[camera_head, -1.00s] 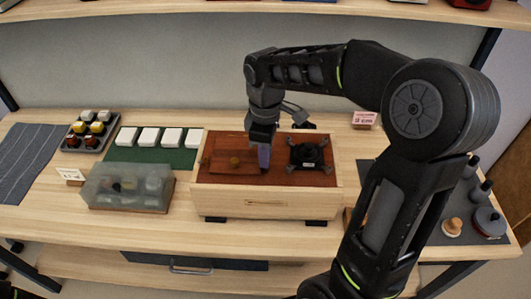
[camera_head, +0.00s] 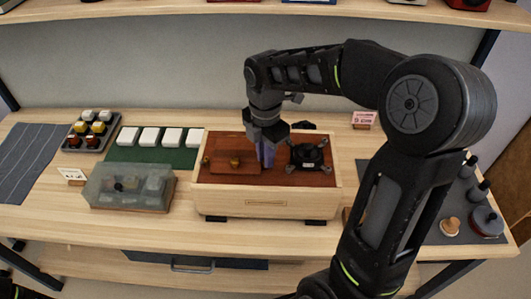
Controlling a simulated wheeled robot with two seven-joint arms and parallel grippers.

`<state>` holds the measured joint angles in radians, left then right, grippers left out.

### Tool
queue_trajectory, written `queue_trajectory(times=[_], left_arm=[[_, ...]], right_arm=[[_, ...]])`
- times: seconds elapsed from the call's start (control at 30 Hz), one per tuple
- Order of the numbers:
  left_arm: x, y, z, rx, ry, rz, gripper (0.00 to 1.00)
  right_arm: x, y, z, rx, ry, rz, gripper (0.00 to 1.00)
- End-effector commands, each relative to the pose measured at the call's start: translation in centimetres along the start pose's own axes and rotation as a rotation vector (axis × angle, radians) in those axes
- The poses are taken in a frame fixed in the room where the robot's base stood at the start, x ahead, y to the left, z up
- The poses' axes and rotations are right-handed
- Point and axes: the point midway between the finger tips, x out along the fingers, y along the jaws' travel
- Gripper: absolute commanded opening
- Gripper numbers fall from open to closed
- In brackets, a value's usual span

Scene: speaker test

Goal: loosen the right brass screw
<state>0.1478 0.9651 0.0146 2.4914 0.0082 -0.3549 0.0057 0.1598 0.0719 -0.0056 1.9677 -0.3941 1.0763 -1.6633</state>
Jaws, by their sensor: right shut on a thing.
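A wooden box (camera_head: 265,203) with a reddish-brown top stands at the middle of the table. A brown panel (camera_head: 222,169) on the left part of its top carries a brass knob (camera_head: 235,162). A small brass screw (camera_head: 206,161) shows at the panel's left edge. My right gripper (camera_head: 266,163) points down at the panel's right edge, with its fingers shut. The right brass screw is hidden behind and between the fingers, where the gripper is shut on it.
A black round fitting (camera_head: 307,155) on the box top sits close right of my right gripper. A translucent case (camera_head: 130,187) stands left of the box. White blocks on a green mat (camera_head: 152,157) lie behind the case. A shelf (camera_head: 250,8) spans the top.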

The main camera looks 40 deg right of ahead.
Motion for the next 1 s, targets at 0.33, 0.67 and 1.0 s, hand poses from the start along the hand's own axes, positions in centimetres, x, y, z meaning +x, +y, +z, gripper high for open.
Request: queue_trajectory(times=[0.33, 0.67, 1.0], left_arm=[[-0.49, 0.14, 0.07, -0.001, -0.001, -0.002, 0.36], [-0.65, 0.18, 0.1, -0.002, -0.002, -0.002, 0.36], [-0.65, 0.18, 0.1, -0.002, -0.002, -0.002, 0.36]], right_arm=[[-0.16, 0.1, 0.03, -0.285, -0.001, 0.003, 0.0], [-0.13, 0.1, 0.03, -0.418, -0.001, 0.003, 0.0], [-0.11, 0.1, 0.04, -0.433, -0.002, 0.003, 0.0]])
